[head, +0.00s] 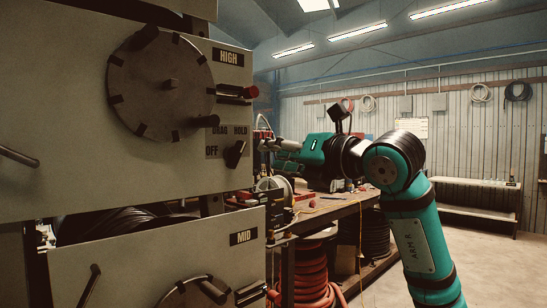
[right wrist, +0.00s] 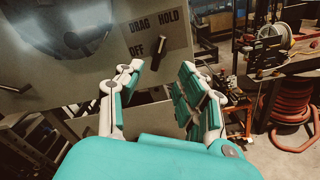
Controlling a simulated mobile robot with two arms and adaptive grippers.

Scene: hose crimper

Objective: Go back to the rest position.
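My right arm (head: 418,240) comes up from the lower right in the head view and bends left. Its teal and white right gripper (head: 268,146) is in front of the grey cabinet panel, close to the black selector knob (head: 235,153). In the right wrist view the gripper's two fingers (right wrist: 160,72) stand apart with nothing between them. The selector knob (right wrist: 158,51) sits just beyond the fingertips, beside the DRAG, HOLD and OFF labels; no contact shows. My left gripper is in neither view.
The cabinet (head: 60,90) with a large round dial (head: 160,83) fills the left. A lower MID panel (head: 165,255) juts out below. A workbench (head: 335,208) stands behind my right arm, with red hose coils (head: 309,272) underneath. Open floor (head: 490,265) lies at the right.

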